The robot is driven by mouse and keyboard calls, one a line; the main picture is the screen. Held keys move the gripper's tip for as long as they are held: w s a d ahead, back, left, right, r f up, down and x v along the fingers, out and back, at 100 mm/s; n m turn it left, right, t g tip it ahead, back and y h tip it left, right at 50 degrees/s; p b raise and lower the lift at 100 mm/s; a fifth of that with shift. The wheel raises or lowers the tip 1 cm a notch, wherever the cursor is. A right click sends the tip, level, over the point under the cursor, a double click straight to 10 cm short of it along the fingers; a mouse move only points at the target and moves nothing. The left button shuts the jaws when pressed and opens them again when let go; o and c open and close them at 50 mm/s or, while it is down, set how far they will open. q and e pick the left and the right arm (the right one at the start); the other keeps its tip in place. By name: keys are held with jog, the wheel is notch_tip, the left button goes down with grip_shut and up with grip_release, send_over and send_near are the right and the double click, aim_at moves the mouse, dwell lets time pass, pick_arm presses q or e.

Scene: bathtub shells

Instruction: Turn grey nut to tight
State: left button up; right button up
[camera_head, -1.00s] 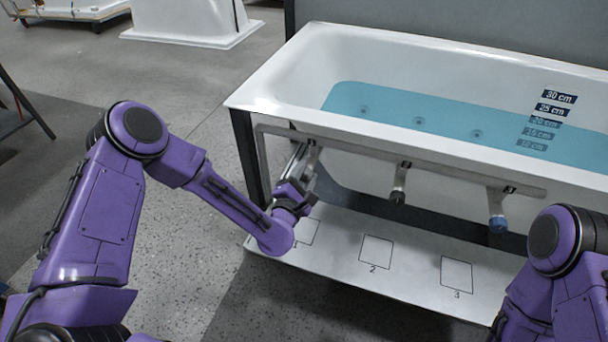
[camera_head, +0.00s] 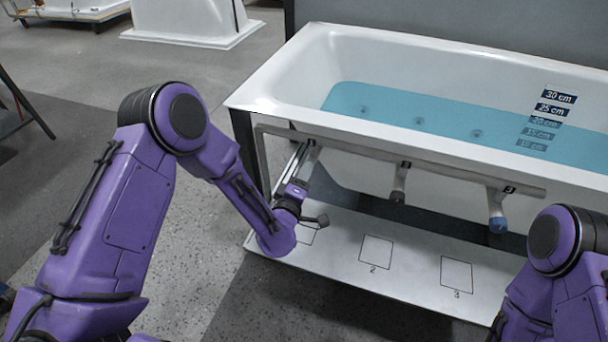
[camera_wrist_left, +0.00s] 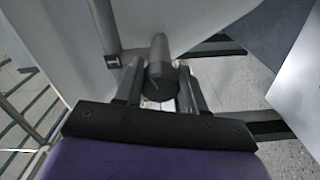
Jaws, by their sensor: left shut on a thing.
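In the left wrist view a dark grey nut (camera_wrist_left: 161,84) sits on the end of a grey pipe (camera_wrist_left: 159,48). My left gripper (camera_wrist_left: 162,76) has one finger on each side of the nut and is shut on it. In the head view my left gripper (camera_head: 301,168) is at the leftmost pipe under the tub rim, where the gripper hides the nut. Whether the nut is tight cannot be seen. My right gripper is out of view; only part of my right arm shows at the lower right.
The white bathtub (camera_head: 280,70) holds blue water. A middle pipe ends in a dark nut (camera_head: 397,197) and a right pipe in a blue nut (camera_head: 497,225). A white board (camera_head: 335,258) with numbered squares lies below. Dark frame legs stand close to the left gripper.

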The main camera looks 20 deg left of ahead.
pick_arm(q)
jog(key=shift+f+m, duration=0.1)
jog(key=shift+m, duration=2.2)
jog(key=o, duration=1.1)
jog(key=shift+c, duration=0.2)
jog(key=s, duration=1)
jog(key=shift+s+a, duration=0.15)
jog(key=shift+s, duration=0.15)
